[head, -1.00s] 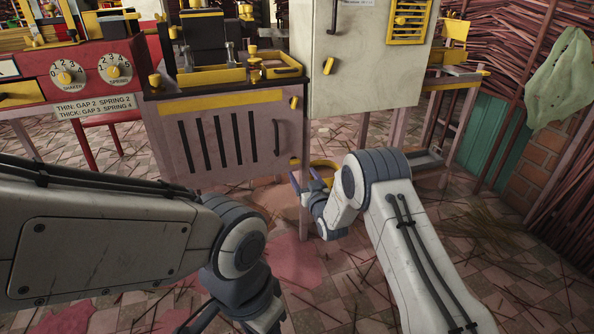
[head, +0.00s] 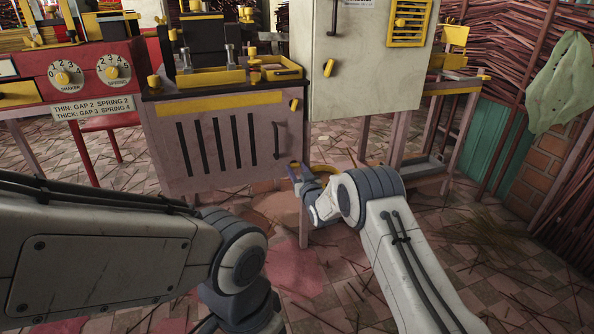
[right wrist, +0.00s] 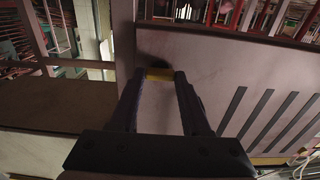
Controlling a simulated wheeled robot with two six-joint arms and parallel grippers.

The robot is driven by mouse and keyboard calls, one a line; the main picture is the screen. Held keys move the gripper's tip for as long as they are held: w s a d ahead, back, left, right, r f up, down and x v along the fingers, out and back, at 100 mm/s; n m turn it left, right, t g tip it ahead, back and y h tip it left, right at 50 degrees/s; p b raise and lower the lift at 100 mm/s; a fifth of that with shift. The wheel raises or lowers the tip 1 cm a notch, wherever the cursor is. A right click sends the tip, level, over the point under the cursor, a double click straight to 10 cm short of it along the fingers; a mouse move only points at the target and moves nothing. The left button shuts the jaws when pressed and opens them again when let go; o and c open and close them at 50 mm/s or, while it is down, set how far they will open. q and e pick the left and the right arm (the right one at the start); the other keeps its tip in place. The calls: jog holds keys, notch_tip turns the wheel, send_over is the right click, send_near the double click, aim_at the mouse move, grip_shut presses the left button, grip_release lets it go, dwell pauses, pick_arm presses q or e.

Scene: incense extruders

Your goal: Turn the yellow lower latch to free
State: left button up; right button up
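In the right wrist view, the fingers of my right gripper (right wrist: 160,77) stand apart over the pale panel.
A grey cabinet with a yellow upper latch (head: 329,67) stands above right. A dark handle (head: 277,140) is on the slotted door, left of my right gripper. A red panel with two dials (head: 65,74) is at the left. The tiled floor in front is littered with sticks.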

jog(key=shift+n, duration=0.4)
grip_shut()
jog(key=n+p, duration=0.1)
jog(key=n, duration=0.5)
jog(key=shift+n, duration=0.3)
jog(key=n, duration=0.3)
jog(key=shift+a+p, duration=0.1)
jog(key=shift+p, duration=0.3)
jog(key=shift+n, duration=2.1)
jog(key=o, duration=1.2)
grip_release()
